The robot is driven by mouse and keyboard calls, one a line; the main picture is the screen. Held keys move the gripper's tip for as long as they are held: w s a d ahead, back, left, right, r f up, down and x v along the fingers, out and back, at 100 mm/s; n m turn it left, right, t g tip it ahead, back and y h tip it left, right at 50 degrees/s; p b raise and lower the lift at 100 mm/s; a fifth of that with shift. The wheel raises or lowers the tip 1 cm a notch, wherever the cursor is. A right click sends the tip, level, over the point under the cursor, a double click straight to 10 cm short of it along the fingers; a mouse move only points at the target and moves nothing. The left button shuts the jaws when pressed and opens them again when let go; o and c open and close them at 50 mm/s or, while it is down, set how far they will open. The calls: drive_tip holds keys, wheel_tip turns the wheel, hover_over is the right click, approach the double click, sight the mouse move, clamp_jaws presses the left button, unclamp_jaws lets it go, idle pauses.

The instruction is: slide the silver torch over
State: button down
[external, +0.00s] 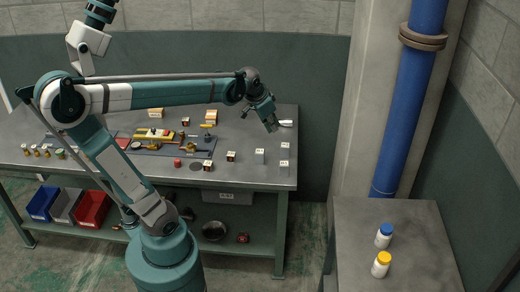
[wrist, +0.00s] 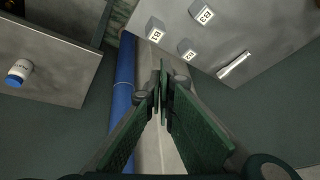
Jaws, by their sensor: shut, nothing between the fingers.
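The silver torch (wrist: 234,66) is a slim silver cylinder lying on the steel workbench, close to the bench edge in the wrist view. In the external view the torch (external: 286,123) lies at the bench's right end, just right of my gripper (external: 271,126). My gripper (wrist: 163,70) is shut and empty. In the wrist view its fingertips are to the left of the torch and apart from it, over the gap beside the bench. The height of the fingertips above the bench is hard to tell.
Grey labelled blocks (wrist: 187,48) stand near the torch. The workbench (external: 240,178) holds several small boxes and tools further left. A blue pipe (external: 407,100) rises by a pillar. A side table (external: 375,225) carries two white bottles (external: 381,264).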

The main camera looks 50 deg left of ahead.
drive_tip(key=w+a+m+g+p, duration=0.15)
drive_tip(key=w+a, duration=0.35)
drive_tip(key=w, duration=0.8)
drive_tip(key=w+a+m+g+p, duration=0.1)
drive_tip(key=w+a+m+p, duration=0.2)
drive_tip(key=w, duration=1)
drive_tip(key=w+a+f+m+g+p, duration=0.1)
drive_tip(key=w+a+f+p, duration=0.1)
drive_tip(key=w+a+f, duration=0.4)
drive_tip(key=w+a+f+m+g+p, duration=0.1)
drive_tip(key=w+a+f+p, duration=0.1)
drive_tip(key=w+a+f, duration=0.4)
drive_tip(key=w+f, duration=0.5)
drive_tip(key=shift+a+f+g+p, duration=0.25)
drive_tip(key=shift+a+g+p, duration=0.1)
drive_tip(key=shift+s+f, duration=0.1)
drive_tip(key=shift+f, duration=0.05)
